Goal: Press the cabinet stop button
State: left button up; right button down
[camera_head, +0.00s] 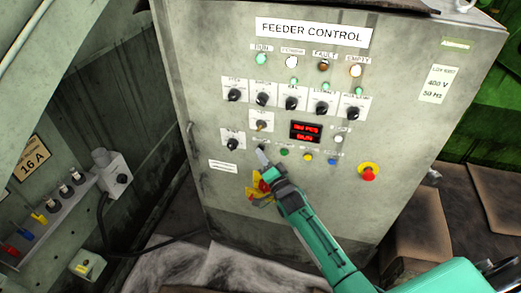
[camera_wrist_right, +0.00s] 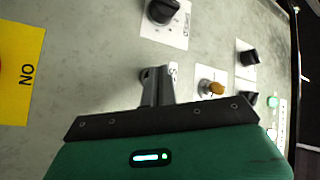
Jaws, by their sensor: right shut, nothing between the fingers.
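The grey cabinet (camera_head: 215,100) labelled FEEDER CONTROL faces me in the head view. Its lower button row shows a green button (camera_head: 284,152), a yellow one (camera_head: 308,157) and a blue one (camera_head: 332,160); their labels are too small to read. A red mushroom button on a yellow ring (camera_head: 368,173) sits to their right. My right gripper (camera_head: 262,157) is shut and empty at the left end of the row, its fingertips covering that spot. In the right wrist view its fingers (camera_wrist_right: 157,86) are close to the panel; I cannot tell whether they touch it. My left gripper is out of view.
A red and yellow rotary switch (camera_head: 262,187) is partly behind my right gripper. Black knobs (camera_head: 263,99) and a brass key switch (camera_wrist_right: 215,88) project above the row. A side panel (camera_head: 70,205) with a cable stands at left.

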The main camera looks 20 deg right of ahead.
jog(key=shift+w+d, duration=0.1)
jog(key=shift+w, duration=0.05)
dwell(0.5)
jog(key=shift+s+a+p, duration=0.4)
jog(key=shift+s+a, duration=0.1)
jog(key=shift+s, duration=0.2)
jog(key=s+a+p, duration=0.1)
jog(key=s, duration=0.1)
jog(key=s+a+p, duration=0.1)
jog(key=s, duration=0.1)
jog(key=shift+a, duration=0.4)
dwell(0.5)
